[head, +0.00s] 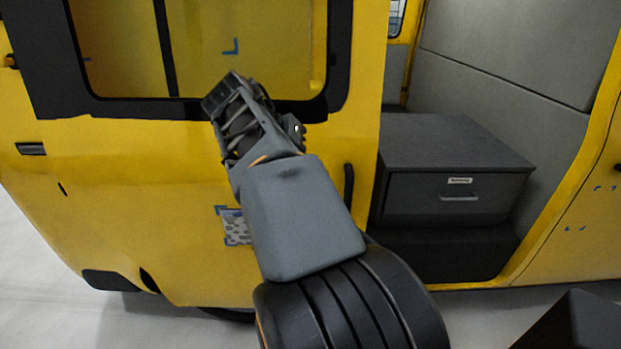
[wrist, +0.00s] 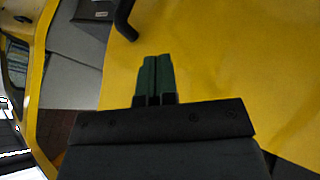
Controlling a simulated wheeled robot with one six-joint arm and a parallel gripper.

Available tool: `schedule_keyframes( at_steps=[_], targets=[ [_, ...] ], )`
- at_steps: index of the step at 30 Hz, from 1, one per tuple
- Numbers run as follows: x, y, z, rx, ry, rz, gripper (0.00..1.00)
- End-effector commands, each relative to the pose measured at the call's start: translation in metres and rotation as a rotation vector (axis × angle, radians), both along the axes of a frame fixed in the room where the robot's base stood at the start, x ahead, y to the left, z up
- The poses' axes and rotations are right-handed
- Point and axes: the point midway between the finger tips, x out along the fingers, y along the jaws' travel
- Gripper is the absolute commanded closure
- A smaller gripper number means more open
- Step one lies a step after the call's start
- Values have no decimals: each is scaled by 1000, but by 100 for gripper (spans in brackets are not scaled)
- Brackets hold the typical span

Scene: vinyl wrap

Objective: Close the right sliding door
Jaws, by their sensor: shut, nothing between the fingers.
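The yellow sliding door (head: 120,175) stands open, slid to the left in the head view, with a dark-framed window (head: 200,50). Its black vertical handle (head: 348,185) is near the door's right edge, just right of my arm. The handle also shows at the top of the wrist view (wrist: 125,20). My gripper (wrist: 155,75) has its green fingers together, with nothing between them, in front of the yellow door panel and below the handle in that picture. It looks apart from the handle. In the head view my arm hides the fingers; contact with the panel cannot be told.
The door opening is right of the door and shows a grey drawer box (head: 455,180) with a label and grey inner walls (head: 510,60). A yellow body frame (head: 560,210) bounds the opening on the right. Pale floor (head: 50,290) is clear at lower left.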

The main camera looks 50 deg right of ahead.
Motion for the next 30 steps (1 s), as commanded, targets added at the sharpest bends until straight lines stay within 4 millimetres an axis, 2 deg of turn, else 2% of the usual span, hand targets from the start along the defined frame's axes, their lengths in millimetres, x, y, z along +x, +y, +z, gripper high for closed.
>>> schedule_keyframes(
  at_steps=[15,22,30],
  targets=[
    [-16,-57,-71,0,3,-5,100],
    [-37,-73,-63,-3,-1,-4,100],
    [-46,-79,-61,-2,0,0,100]
  ],
)
